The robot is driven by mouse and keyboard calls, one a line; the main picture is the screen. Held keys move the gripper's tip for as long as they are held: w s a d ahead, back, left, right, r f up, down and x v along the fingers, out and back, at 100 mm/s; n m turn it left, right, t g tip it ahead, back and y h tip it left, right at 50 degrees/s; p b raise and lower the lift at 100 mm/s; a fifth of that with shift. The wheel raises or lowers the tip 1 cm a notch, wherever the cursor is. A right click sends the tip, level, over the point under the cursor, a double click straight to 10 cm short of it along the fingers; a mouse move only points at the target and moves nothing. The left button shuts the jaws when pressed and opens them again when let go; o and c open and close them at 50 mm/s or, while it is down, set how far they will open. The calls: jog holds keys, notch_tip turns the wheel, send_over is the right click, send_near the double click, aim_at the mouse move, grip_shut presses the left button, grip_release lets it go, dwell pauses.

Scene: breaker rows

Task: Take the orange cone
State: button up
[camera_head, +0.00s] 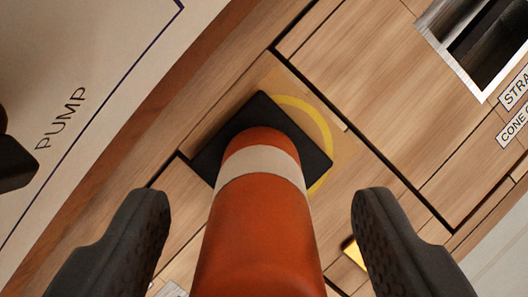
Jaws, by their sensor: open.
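The orange cone (258,232) stands between the two fingers of my gripper (258,225) in the head camera view. It has a white band and a square black base (302,142). Its upper part runs toward the camera and out of the bottom edge of the picture. My gripper is open, with one dark finger on each side and a visible gap between each finger and the cone. The base rests on a wooden surface, partly over a yellow ring (322,124).
A white panel marked PUMP (62,118) lies at the upper left, with a dark object (14,160) at the left edge. A metal-framed opening (490,40) and white labels (514,126) are at the right. A small yellow piece (354,252) shows beside the right finger.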

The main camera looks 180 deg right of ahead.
jog(key=shift+w+f, duration=0.15)
jog(key=shift+f, duration=0.2)
jog(key=shift+r, duration=0.1)
grip_shut()
jog(key=shift+r, duration=0.1)
